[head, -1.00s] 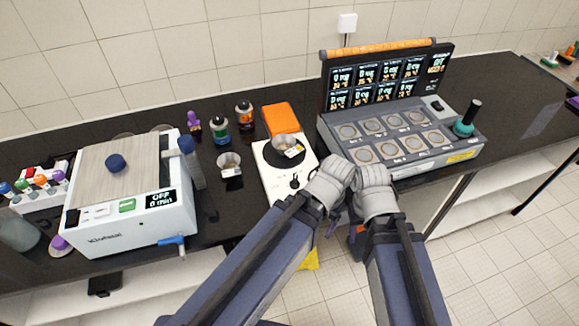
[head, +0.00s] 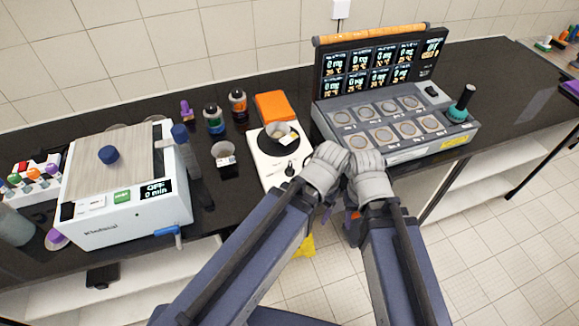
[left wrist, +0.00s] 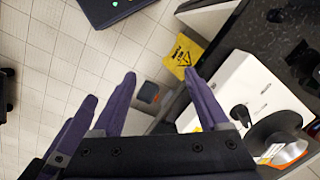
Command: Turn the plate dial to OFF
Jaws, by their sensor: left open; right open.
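The white plate (head: 267,173) stands at the bench's front edge, with a round black top and a small cup (head: 279,131) on it. Its black dial (head: 291,169) is on the front right of the plate; its setting is too small to read. In the left wrist view, the plate (left wrist: 240,85) is at the right, with the dial (left wrist: 240,115) beyond my left gripper's right finger. My left gripper (left wrist: 160,74) is open and empty, apart from the dial. In the head view, my right gripper (head: 353,222) is mostly hidden below its wrist, beside the left one, in front of the bench.
A white shaker (head: 125,200) stands at the left; a grey multi-station unit (head: 395,125) with displays stands at the right. A beaker (head: 224,160), bottles (head: 238,105) and an orange block (head: 275,106) are near the plate. A yellow sign (left wrist: 183,55) is on the floor.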

